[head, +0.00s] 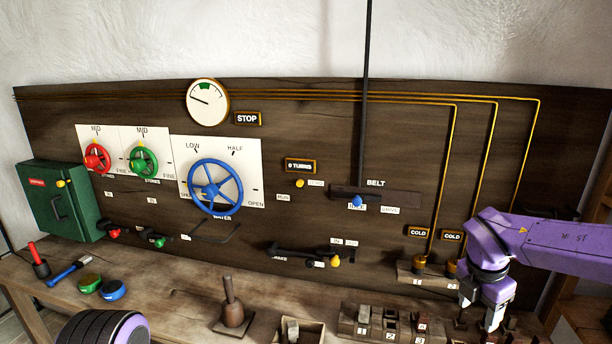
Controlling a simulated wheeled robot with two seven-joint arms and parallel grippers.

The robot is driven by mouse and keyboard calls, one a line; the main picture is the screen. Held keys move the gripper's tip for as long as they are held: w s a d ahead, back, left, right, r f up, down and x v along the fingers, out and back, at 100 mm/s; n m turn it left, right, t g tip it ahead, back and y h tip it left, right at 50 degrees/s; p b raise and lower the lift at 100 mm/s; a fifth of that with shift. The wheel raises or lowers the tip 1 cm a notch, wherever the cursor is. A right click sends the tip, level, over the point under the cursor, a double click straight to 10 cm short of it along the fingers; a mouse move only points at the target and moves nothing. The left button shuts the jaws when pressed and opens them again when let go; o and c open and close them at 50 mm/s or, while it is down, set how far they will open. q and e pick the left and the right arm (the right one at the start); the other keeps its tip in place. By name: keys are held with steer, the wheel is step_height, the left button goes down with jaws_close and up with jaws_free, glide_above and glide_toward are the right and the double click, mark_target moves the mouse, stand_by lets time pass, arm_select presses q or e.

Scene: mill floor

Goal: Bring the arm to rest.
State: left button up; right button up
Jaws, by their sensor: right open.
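My right arm, purple and black, reaches in from the right edge. Its gripper (480,311) points down with its pale fingers apart, open and with nothing seen between them. It hangs in front of the bench's right part, close to the numbered block rack (375,329); whether it touches anything there I cannot tell. A rounded purple and black part of mine shows at the bottom left. My left gripper is not in view.
The wooden panel carries a blue wheel (216,187), red (96,158) and green (143,161) wheels, a gauge (207,102) and a belt lever (357,201). A green box (60,202) hangs left. A brown handled tool (232,315) stands on the bench (180,296).

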steer(key=s+f+n+t+h+b, duration=0.3)
steer(key=f+n, duration=0.9)
steer(key=n, duration=0.3)
steer(key=s+f+n+t+h+b, duration=0.2)
steer(key=s+f+n+t+b, duration=0.1)
steer(key=f+n, duration=1.05)
steer(key=s+a+f+n+g+y+b, duration=0.2)
steer(key=s+f+n, duration=0.5)
steer(key=s, duration=0.6)
steer(key=s+a+f+n+g+y+b, duration=0.1)
steer(key=s+a+f+n+b, duration=0.2)
steer(key=s+f+n, duration=0.5)
steer(key=s+f, duration=0.4)
steer(key=shift+s+g+y, duration=0.35)
steer(key=shift+g+y, duration=0.05)
